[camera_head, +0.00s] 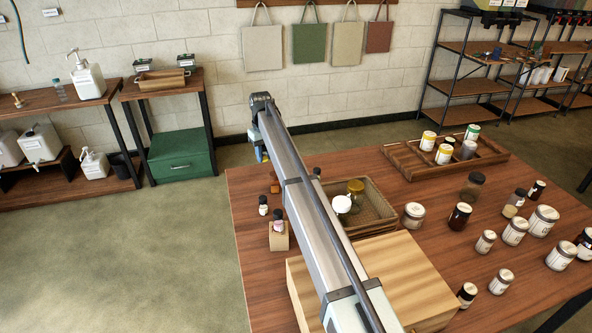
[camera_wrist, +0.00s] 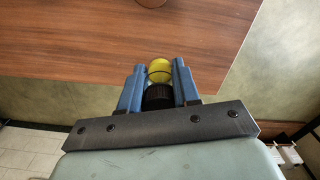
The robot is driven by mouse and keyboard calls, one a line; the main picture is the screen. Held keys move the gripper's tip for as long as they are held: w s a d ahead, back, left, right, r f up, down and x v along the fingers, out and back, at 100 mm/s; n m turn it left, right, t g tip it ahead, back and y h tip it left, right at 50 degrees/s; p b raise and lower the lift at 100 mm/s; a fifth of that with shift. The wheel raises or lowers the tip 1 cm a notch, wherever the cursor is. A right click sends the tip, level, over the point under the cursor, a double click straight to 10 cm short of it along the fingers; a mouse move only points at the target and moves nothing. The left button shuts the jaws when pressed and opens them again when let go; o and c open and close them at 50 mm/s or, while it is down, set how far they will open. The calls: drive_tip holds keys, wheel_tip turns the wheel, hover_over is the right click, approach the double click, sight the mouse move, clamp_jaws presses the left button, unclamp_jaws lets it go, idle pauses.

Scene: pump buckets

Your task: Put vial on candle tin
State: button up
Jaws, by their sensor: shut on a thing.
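In the wrist view, my gripper (camera_wrist: 158,78) is shut on a vial (camera_wrist: 159,68) with a black cap and yellow contents. The black cap is towards my palm and the yellow end points away, between the blue fingers. In the head view, my gripper (camera_head: 261,153) is beyond the table's far left corner, and the vial is hidden or too small to tell. Several silver tins with pale labels, such as this one (camera_head: 515,231), stand on the right of the table, well away from my gripper. I cannot tell which is the candle tin.
The wooden table (camera_head: 256,302) has a wicker basket (camera_head: 377,231) and a pale wooden box (camera_head: 405,270) near the middle. A slatted tray (camera_head: 486,155) with several jars stands at the back right. Dark jars stand among the tins.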

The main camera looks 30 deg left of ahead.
drive_tip(key=shift+r, duration=0.65)
drive_tip(key=w+d+r+m, duration=0.2)
drive_tip(key=w+d, duration=1)
drive_tip(key=d, duration=0.3)
drive_tip(key=w+d+r+m, duration=0.2)
drive_tip(key=w+d, duration=0.1)
drive_tip(key=d, duration=0.9)
drive_tip(key=w+d+r+m, duration=0.1)
drive_tip(key=w+d+r, duration=0.1)
drive_tip(key=d, duration=1)
drive_tip(key=n, duration=0.4)
hover_over(416, 209)
wheel_tip(416, 209, down, 10)
drive_tip(key=shift+r, duration=0.25)
drive_tip(key=shift+f, duration=0.1)
